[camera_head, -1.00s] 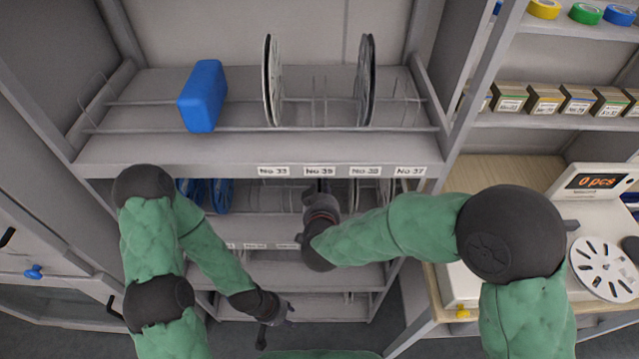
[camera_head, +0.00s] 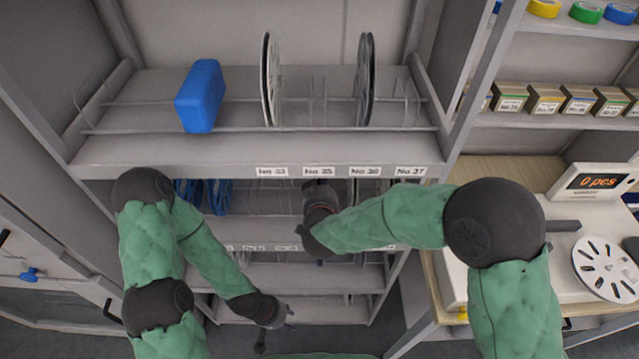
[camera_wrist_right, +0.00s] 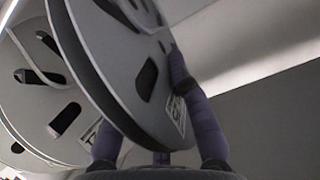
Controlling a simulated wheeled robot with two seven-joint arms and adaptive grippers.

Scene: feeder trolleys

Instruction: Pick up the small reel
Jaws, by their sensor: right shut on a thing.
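In the right wrist view a grey reel (camera_wrist_right: 125,75) with slots and a white label stands between the purple fingers of my right gripper (camera_wrist_right: 155,140), which is shut on it. In the head view my right gripper (camera_head: 319,186) reaches under the top shelf's front edge, so its fingertips and the held reel are mostly hidden. My left gripper (camera_head: 277,328) hangs low in front of the lower shelves, empty, its fingers apart.
Another grey reel (camera_wrist_right: 30,85) is close beside the held one. The labelled top shelf (camera_head: 250,153) holds a blue box (camera_head: 201,96) and large reels (camera_head: 271,80). Blue reels (camera_head: 218,195) stand below. A counting device (camera_head: 596,184) and white reel (camera_head: 604,268) are at right.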

